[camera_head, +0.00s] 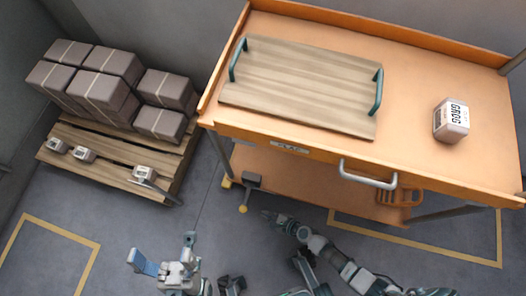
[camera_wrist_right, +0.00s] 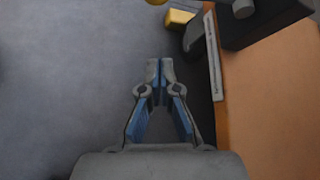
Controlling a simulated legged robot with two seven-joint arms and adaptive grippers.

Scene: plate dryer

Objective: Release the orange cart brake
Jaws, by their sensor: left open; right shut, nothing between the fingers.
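The orange cart (camera_head: 300,182) stands at the upper right in the head view, and its edge fills the right side of the right wrist view (camera_wrist_right: 275,90). Near its lower left corner are a dark caster part (camera_head: 252,179) and yellow pieces (camera_head: 243,209). A yellow block (camera_wrist_right: 178,18) and dark part (camera_wrist_right: 265,20) show at the top of the wrist view. Which piece is the brake is unclear. My right gripper (camera_head: 267,215) is shut and empty near that corner, apart from the yellow block in the wrist view (camera_wrist_right: 160,68). My left gripper (camera_head: 163,248) is open and empty, further left.
A wooden tray (camera_head: 300,85) with green handles and a GROG box (camera_head: 452,120) are on the cart top. A metal handle (camera_head: 368,180) juts from its front. A pallet (camera_head: 110,165) with several boxes stands left. Grey floor (camera_head: 120,222) lies between.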

